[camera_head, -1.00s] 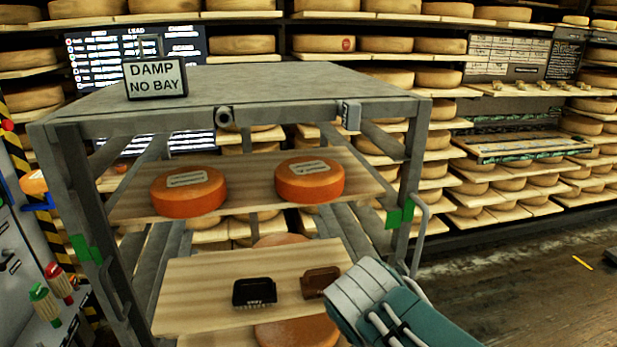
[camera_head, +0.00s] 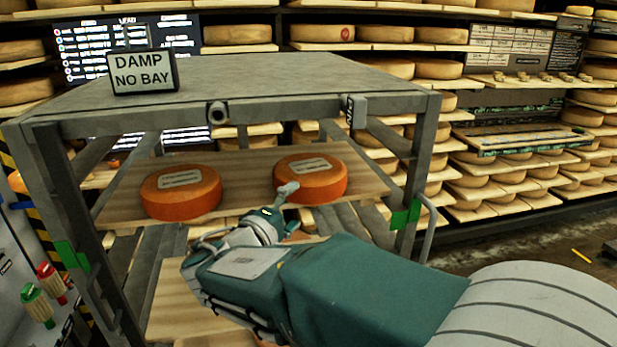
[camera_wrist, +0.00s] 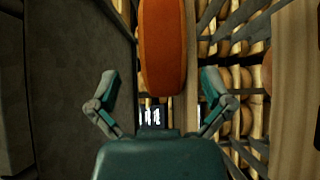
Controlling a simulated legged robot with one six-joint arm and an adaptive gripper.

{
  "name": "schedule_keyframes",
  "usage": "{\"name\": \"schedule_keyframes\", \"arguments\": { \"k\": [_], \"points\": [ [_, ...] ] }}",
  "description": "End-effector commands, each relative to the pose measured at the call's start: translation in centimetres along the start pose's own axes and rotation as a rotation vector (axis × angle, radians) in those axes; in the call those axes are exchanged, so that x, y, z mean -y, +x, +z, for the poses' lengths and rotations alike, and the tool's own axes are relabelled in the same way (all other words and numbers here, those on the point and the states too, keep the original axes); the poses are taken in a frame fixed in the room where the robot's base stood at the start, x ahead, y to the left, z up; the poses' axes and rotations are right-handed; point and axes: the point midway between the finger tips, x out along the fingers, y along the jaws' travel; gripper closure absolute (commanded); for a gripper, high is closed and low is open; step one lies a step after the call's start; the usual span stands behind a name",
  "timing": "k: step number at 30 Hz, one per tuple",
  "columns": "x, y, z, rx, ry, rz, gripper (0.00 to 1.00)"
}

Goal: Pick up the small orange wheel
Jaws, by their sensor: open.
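Two orange cheese wheels with pale labels lie flat on the upper board of the grey rack: a left wheel (camera_head: 181,192) and a right wheel (camera_head: 310,178). They look close in size, so I cannot tell which is the small one. My gripper (camera_head: 270,212) is just in front of the right wheel, one finger overlapping its lower left edge in the head view. In the wrist view my gripper (camera_wrist: 160,80) is open and empty, with an orange wheel (camera_wrist: 162,45) ahead, lined up between the spread fingers. I cannot tell whether a finger touches it.
The rack's top (camera_head: 250,85) carries a "DAMP NO BAY" sign (camera_head: 143,71) and roofs the upper board (camera_head: 235,165). Rack posts (camera_head: 405,200) stand at both sides. My arm covers much of the lower board (camera_head: 172,300). Shelves of cheese wheels fill the background.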

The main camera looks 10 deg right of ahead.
Motion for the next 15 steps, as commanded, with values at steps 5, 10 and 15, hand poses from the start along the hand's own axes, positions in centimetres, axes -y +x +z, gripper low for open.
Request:
{"name": "schedule_keyframes", "arguments": {
  "k": [5, 10, 15],
  "points": [
    [0.0, 2.3, 0.0, 0.002, 0.0, -0.001, 0.0],
    [0.2, 3.8, 0.3, 0.003, -0.002, -0.001, 0.0],
    [0.5, 6.5, 0.8, 0.005, -0.001, -0.001, 0.0]
  ]
}}
